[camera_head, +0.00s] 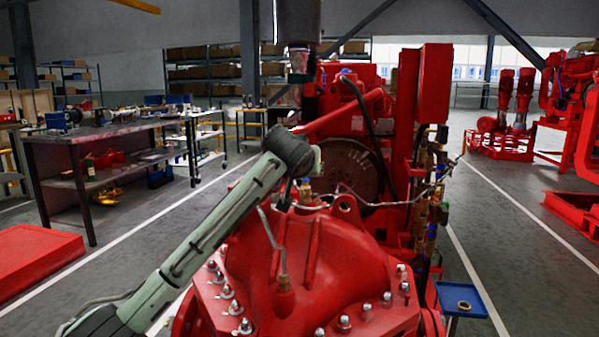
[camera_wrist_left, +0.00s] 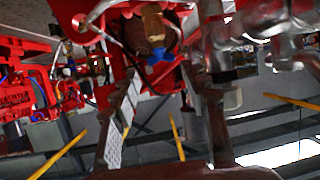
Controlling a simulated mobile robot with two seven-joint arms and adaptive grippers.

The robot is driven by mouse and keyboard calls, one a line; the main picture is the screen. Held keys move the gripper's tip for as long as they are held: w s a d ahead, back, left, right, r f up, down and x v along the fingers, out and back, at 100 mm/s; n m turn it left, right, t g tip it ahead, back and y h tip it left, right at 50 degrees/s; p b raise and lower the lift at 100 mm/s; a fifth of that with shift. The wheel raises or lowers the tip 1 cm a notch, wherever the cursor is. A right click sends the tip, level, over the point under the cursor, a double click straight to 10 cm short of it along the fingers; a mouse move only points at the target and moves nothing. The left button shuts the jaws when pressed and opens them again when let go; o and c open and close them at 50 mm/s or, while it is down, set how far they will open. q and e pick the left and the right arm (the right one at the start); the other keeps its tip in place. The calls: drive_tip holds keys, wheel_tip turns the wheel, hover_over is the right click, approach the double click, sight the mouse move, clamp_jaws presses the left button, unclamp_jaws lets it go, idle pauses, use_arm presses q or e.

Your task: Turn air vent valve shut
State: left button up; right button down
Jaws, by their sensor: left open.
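A small brass fitting with a blue top (camera_head: 305,187), which looks like the air vent valve, stands upright on top of the red pump casing (camera_head: 345,262). In the left wrist view a brass body (camera_wrist_left: 153,25) with a blue part (camera_wrist_left: 160,56) shows at upper middle; it appears to be the same valve, seen upside down. My left arm reaches in from lower left, and its gripper end (camera_head: 313,160) is just above and behind the fitting. The fingers are mostly hidden by my dark wrist; contact with the valve cannot be told. My right gripper is out of view.
Thin metal pipes (camera_head: 395,203) run from the casing top to several brass valves on the right. A large flywheel (camera_head: 350,170) and red engine parts stand close behind. A blue tray (camera_head: 462,299) is at lower right.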

use_arm(q)
drive_tip(key=shift+x, duration=2)
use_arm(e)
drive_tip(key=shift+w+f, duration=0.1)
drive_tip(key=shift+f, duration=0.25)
use_arm(q)
drive_tip(key=c, duration=0.9)
drive_tip(key=shift+a, duration=0.1)
drive_tip(key=shift+a+m+h+p, duration=0.1)
drive_tip(key=shift+m+h+p, duration=0.65)
drive_tip(key=shift+p, duration=0.45)
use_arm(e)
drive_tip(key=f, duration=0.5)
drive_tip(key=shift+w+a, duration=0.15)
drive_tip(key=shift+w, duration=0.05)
use_arm(q)
drive_tip(key=o, duration=0.9)
